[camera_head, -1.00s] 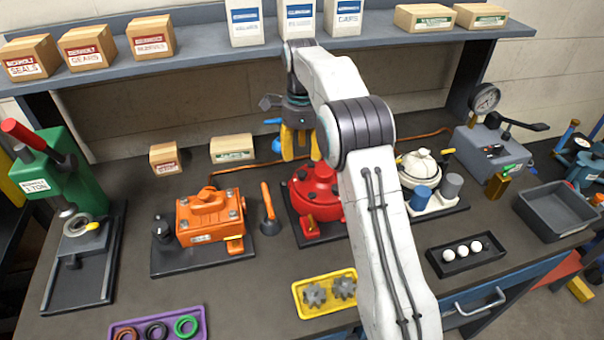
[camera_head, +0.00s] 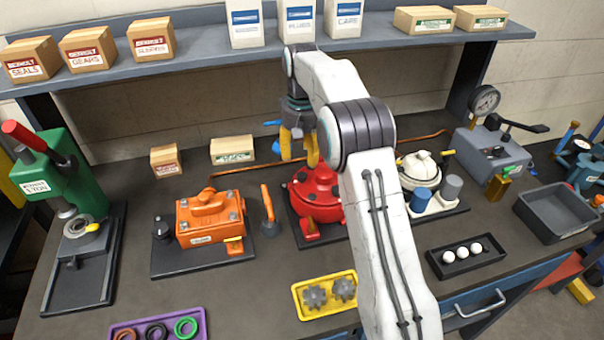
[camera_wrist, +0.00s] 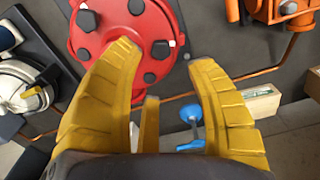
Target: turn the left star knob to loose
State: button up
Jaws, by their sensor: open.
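My gripper (camera_head: 299,158) is open and empty, its yellow fingers pointing down above the back edge of the red motor (camera_head: 318,196). In the wrist view, the fingertips (camera_wrist: 165,54) are spread, with the red motor (camera_wrist: 118,32) beyond and left of centre. Dark bolt heads or knobs dot the red housing; no star shape is clear on them. A black knob-like part (camera_head: 162,228) stands left of the orange motor (camera_head: 208,218). A blue part (camera_wrist: 191,113) shows between the fingers in the wrist view, apart from them. I cannot tell for sure which part is the left star knob.
The white motor (camera_head: 419,170) stands right of my arm. An orange-handled tool (camera_head: 267,208) stands between the orange and red motors. An orange cable (camera_head: 250,168) runs behind. The shelf (camera_head: 380,42) overhangs the back. The front middle holds a yellow gear tray (camera_head: 300,308).

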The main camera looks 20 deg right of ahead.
aim_at(302, 175)
jog(key=shift+f+n, duration=0.3)
jog(key=shift+f, duration=3.4)
jog(key=shift+c, duration=0.4)
grip_shut()
